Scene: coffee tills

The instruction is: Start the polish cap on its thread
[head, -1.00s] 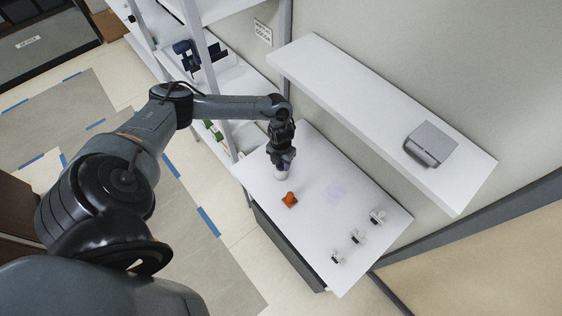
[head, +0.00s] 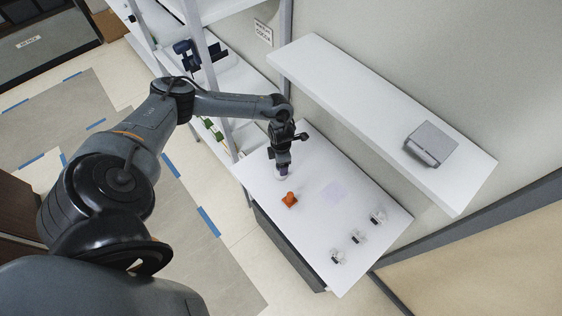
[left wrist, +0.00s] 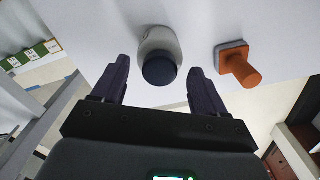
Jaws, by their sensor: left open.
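A pale bottle (left wrist: 160,40) stands on the white table (head: 315,236). A dark blue cap (left wrist: 160,70) sits at its top end; I cannot tell whether it is seated level or engaged on the thread. My left gripper (left wrist: 158,64) is open, with one finger on each side of the cap and a visible gap to both. In the head view my left gripper (head: 283,169) points down over the bottle (head: 281,177), hiding most of it and its cap. My right gripper is not in view.
An orange stamp-like object (head: 289,200) stands close beside the bottle; it also shows in the left wrist view (left wrist: 238,64). A faint lilac square (head: 333,192) marks the table. A shelf (head: 385,120) holds a grey box (head: 432,142).

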